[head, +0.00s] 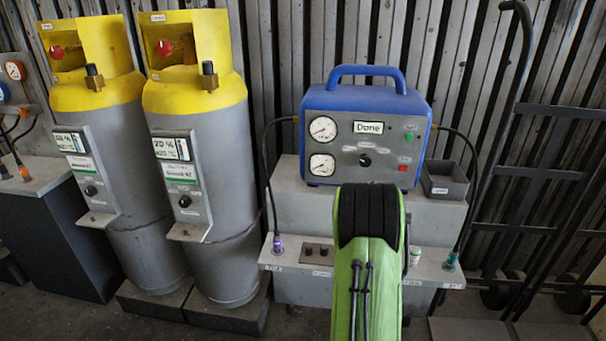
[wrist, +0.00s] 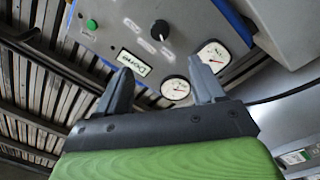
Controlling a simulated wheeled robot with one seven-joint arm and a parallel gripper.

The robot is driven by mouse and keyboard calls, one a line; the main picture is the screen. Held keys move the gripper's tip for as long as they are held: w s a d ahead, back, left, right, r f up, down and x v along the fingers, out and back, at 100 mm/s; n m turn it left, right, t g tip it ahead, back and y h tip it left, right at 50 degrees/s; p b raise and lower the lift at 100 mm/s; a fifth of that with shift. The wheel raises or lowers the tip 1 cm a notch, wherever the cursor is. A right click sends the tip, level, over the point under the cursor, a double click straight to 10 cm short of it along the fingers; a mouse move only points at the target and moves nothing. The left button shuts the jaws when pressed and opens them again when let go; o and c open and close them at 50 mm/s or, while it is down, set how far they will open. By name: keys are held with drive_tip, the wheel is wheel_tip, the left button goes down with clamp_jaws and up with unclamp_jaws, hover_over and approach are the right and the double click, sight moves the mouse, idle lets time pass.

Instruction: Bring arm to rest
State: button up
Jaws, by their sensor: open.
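My arm reaches forward in the head view, a green link with a black joint in front of the blue machine (head: 366,105); it hides my gripper there. In the wrist view my gripper (wrist: 163,85) is open and empty, its two dark fingers apart. Beyond the fingers is the machine's grey front panel (wrist: 135,40), seen tilted. The panel carries two round gauges, a black knob (head: 365,160), a green button (head: 409,136), a red button and a small display (head: 368,127) reading "Done".
Two grey cylinders with yellow tops (head: 205,130) stand at left on dark blocks. A grey ledge (head: 290,262) with hose fittings lies below the machine. A small dark bin (head: 444,186) sits right of it. A black hand truck (head: 495,150) stands at right before a corrugated wall.

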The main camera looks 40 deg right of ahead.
drive_tip(key=w+a+r+y, duration=0.1)
drive_tip(key=a+r+y, duration=0.25)
drive_tip(key=a, duration=0.75)
drive_tip(key=w+a+r+y, duration=0.2)
drive_tip(key=a+r+y, duration=0.15)
drive_tip(key=a, duration=0.75)
drive_tip(key=s+a+f+g+y, duration=0.3)
drive_tip(key=s+a+g+y, duration=0.35)
drive_tip(key=s+a, duration=1.5)
wheel_tip(320, 180, up, 14)
drive_tip(key=s+p, duration=0.2)
drive_tip(key=p, duration=1.2)
drive_tip(key=shift+d+r+p, duration=0.25)
drive_tip(key=shift+d+p, duration=0.05)
drive_tip(key=shift+p, duration=0.1)
drive_tip(key=shift+y, duration=0.25)
